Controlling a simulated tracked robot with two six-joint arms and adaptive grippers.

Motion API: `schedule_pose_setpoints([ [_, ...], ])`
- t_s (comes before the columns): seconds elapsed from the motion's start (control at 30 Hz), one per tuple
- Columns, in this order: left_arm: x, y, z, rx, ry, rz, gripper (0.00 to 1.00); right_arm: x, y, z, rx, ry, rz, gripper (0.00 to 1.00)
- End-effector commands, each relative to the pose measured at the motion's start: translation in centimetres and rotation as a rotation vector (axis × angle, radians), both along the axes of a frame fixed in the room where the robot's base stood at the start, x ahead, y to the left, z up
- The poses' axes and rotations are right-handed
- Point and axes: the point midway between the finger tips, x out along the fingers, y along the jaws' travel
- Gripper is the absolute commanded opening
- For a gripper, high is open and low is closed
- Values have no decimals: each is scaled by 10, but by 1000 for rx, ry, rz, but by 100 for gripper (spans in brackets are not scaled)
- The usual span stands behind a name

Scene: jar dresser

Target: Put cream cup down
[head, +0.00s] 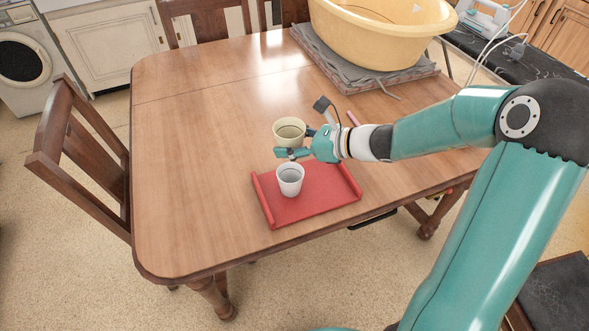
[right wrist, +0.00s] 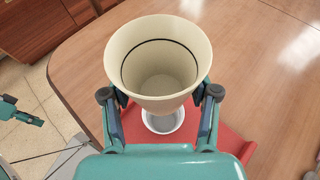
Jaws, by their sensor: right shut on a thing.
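The cream cup (head: 289,131) is a round, tapered cup, held roughly upright. It fills the middle of the right wrist view (right wrist: 158,75), and its inside looks empty. My right gripper (head: 295,151) is shut on it, with a finger on each side. A white cup (head: 290,180) stands upright on the red tray (head: 325,200). In the head view the cream cup shows just behind the white cup, near the tray's far left corner. In the right wrist view the cream cup partly hides the white cup (right wrist: 164,122). I cannot tell its exact height.
The wooden table (head: 190,160) is clear to the left of the tray. A large yellow basin (head: 375,35) rests on a folded grey cloth (head: 360,75) at the back. A wooden chair (head: 85,150) stands at the left edge. The tray has raised sides.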

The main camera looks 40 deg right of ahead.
Motion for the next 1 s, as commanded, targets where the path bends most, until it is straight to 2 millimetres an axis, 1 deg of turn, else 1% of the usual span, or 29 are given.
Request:
schedule_pose_setpoints([
  [0.03,0,0,-4,0,0,0,40,0,0,-16,5,5,-1,0],
  [0.1,0,0,-6,0,0,0,40,0,0,-28,4,4,0,0],
  [0.2,0,0,-7,0,0,0,40,0,0,-38,2,1,0,0],
  [0.37,0,0,-8,0,0,0,40,0,0,-48,1,1,1,0],
  [0.6,0,0,-13,0,0,0,40,0,0,-81,4,2,-1,0],
  [0.7,0,0,-13,0,0,0,40,-1,0,-86,1,0,0,0],
  [1.0,0,0,-15,0,0,0,40,-1,-1,-87,0,-1,-1,0],
])
